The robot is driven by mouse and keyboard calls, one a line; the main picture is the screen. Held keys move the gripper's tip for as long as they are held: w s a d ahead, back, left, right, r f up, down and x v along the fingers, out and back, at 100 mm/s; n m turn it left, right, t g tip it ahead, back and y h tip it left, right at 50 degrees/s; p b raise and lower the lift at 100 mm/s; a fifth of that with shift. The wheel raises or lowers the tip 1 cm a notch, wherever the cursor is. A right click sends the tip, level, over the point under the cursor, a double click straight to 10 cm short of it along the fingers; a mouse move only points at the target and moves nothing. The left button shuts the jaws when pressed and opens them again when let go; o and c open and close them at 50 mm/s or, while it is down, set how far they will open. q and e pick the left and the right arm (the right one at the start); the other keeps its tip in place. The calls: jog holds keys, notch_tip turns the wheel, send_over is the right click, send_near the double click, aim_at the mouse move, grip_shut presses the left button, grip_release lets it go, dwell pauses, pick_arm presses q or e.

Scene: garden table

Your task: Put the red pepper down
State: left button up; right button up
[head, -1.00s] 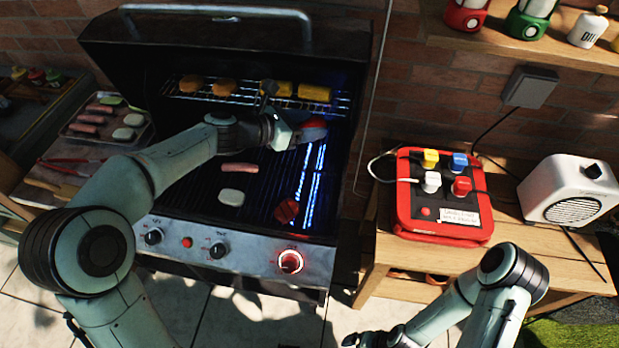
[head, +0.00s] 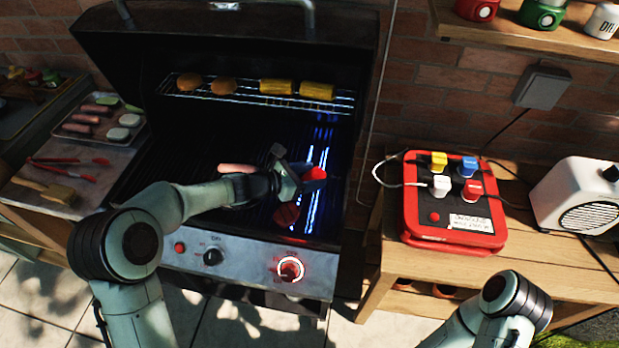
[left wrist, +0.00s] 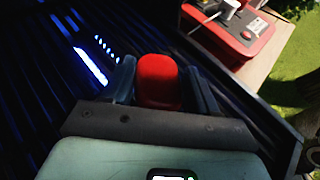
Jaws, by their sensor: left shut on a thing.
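My left gripper (head: 308,178) is shut on a red pepper (head: 316,173), over the right part of the grill grate near its front. In the left wrist view the pepper (left wrist: 158,80) sits between the two fingers (left wrist: 160,84), above the dark bars. I cannot tell whether it touches the grate. A darker red round piece (head: 287,215) lies on the grate just in front of the gripper. My right gripper is outside the head view; only part of that arm shows at the lower right.
Corn (head: 318,91) and round golden pieces (head: 189,82) lie on the upper rack (head: 250,98) behind. A sausage (head: 236,168) lies left of my gripper, partly behind my arm. The open lid (head: 230,50) stands behind. A red power box (head: 455,222) is on the right table.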

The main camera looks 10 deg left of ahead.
pick_arm(q)
jog(key=shift+f, duration=0.15)
jog(key=shift+f, duration=0.2)
jog(key=o, duration=1.1)
jog(key=shift+r, duration=0.1)
jog(key=shift+r, duration=0.2)
jog(key=shift+s+a+r, duration=0.15)
jog(key=shift+s+a, duration=0.05)
jog(key=shift+a, duration=0.05)
notch_tip(320, 180, up, 4)
send_over(272, 201)
jog(key=shift+r, duration=0.15)
